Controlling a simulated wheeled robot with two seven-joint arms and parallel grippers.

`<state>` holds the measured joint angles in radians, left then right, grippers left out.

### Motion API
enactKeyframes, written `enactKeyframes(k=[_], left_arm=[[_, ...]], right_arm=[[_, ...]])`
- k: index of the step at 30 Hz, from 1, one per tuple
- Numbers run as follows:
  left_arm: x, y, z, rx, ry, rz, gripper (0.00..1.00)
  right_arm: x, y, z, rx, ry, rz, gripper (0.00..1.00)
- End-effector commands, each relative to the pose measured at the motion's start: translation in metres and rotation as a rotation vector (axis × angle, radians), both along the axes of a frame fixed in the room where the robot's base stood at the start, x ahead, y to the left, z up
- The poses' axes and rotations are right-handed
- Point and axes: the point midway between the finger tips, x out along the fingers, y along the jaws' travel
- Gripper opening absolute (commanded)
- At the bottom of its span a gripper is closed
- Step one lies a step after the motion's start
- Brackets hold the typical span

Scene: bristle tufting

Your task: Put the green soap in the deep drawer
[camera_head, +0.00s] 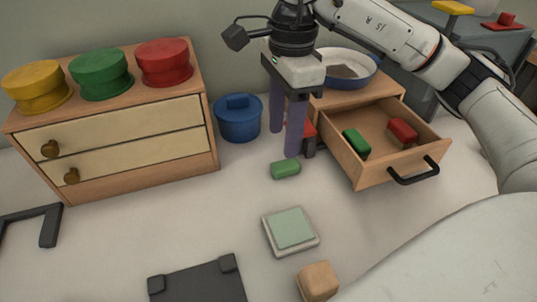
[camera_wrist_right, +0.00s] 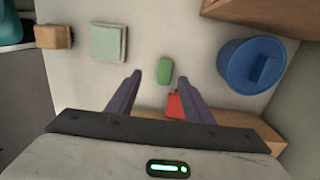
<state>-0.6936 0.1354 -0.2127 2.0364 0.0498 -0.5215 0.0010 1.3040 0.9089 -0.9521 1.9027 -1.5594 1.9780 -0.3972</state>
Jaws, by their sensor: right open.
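A small rounded green soap (camera_head: 285,169) lies on the table in front of the open drawer; it also shows in the right wrist view (camera_wrist_right: 165,71). My right gripper (camera_head: 284,143) points down above and just behind the soap, with its fingers apart and nothing held. In the right wrist view the soap lies just beyond the gap between the fingertips (camera_wrist_right: 163,80). An open wooden drawer (camera_head: 370,178) with a black handle stands at the right, holding a green block (camera_head: 357,142) and a red block (camera_head: 403,131). My left gripper is not seen.
A blue lidded pot (camera_head: 239,118) stands left of my right gripper. A red item (camera_wrist_right: 174,105) is close behind the fingers. A wooden cabinet (camera_head: 130,182) with two shut drawers is at left. A pale green pad (camera_head: 290,229) and wooden block (camera_head: 318,281) lie in front.

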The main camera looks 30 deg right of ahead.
Motion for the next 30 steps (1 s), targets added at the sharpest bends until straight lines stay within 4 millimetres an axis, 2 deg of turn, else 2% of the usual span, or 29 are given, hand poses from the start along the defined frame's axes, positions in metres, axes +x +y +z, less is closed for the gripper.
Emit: enactKeyframes(k=[1, 3, 10, 17, 25, 30], left_arm=[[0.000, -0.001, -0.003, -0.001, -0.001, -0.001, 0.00], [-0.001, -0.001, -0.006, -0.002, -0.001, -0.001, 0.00], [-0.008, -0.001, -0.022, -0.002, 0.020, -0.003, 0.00], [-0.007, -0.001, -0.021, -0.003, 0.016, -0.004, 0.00], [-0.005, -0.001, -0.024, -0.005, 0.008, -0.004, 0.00], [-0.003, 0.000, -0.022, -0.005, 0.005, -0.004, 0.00]], right_arm=[[0.001, -0.008, -0.001, -0.029, -0.009, -0.007, 0.47], [0.001, -0.013, -0.008, -0.047, -0.011, -0.010, 0.47], [0.002, -0.013, -0.041, -0.047, -0.012, -0.010, 0.47], [0.003, -0.013, -0.053, -0.046, -0.013, -0.011, 0.47], [0.006, -0.016, -0.092, -0.046, -0.010, -0.011, 0.47], [0.006, -0.015, -0.098, -0.044, -0.014, -0.010, 0.47]])
